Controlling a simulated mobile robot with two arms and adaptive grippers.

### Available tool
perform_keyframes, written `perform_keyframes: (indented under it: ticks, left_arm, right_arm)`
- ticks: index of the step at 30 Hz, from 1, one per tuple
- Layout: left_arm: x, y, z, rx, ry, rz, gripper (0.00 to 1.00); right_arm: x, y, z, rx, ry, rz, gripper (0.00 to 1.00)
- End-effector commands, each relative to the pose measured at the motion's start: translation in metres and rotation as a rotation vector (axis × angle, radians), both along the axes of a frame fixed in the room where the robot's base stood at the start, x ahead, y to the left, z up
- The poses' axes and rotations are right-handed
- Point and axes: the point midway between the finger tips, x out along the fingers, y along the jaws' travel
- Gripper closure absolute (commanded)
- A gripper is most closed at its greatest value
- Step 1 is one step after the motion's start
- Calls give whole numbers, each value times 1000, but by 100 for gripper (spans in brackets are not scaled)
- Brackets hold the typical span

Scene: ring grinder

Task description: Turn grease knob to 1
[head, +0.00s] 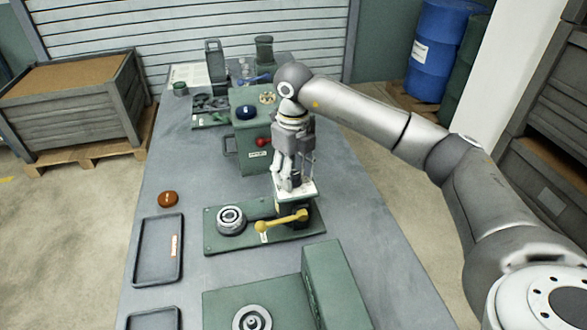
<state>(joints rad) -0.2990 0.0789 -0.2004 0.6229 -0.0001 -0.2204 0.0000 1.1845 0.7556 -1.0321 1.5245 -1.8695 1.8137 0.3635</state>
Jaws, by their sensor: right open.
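My right gripper (287,182) comes in from the right and points down over a small dark block with a white top plate (308,189) on a green base. The fingers are open and close to the plate; they hide part of it, and contact cannot be told. A knob under the fingers is not clearly visible. A dark blue round knob (246,112) sits on top of a green box (258,160) behind the gripper. I cannot read a grease label or number on either. My left gripper is not in view.
The green base (215,241) carries a ringed metal disc (231,220) and a yellow lever (281,221). A red-knobbed lever (262,142) sticks out of the green box. A green machine (335,285) stands in front. A dark tray (158,275) and brown disc (168,199) lie left.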

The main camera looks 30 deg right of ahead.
Motion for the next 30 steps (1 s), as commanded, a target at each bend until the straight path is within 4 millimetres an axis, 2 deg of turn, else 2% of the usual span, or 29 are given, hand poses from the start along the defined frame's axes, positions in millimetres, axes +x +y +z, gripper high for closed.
perform_keyframes:
  ticks: [8,18,19,30]
  left_arm:
    - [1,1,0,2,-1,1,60]
    - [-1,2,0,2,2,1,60]
    - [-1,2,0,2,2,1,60]
    - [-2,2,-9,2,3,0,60]
  right_arm:
    - [0,0,-1,0,0,0,51]
    - [0,0,-1,0,0,0,95]
    - [0,0,-1,0,0,0,96]
    - [1,0,-2,0,-3,79,96]
